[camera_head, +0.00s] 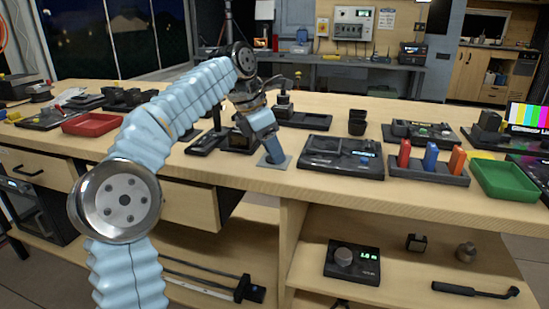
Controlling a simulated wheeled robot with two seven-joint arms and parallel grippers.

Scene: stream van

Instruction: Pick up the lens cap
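I cannot make out the lens cap for certain; several small dark items lie on the bench and part of it is hidden behind my arm. My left arm in its light blue sleeve comes up from the lower left, bends over and reaches down to the wooden bench (235,172). My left gripper (271,150) is low over the bench by a small blue-grey plate (275,162). Its fingers are too small and dark to tell whether they are apart or hold anything. My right gripper does not show.
A black control deck (341,156) stands right of my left gripper. Beyond it are a rack with red, blue and orange blocks (430,165) and a green tray (499,181). A red tray (92,124) lies left. A lower shelf (400,265) holds a dial box (352,262).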

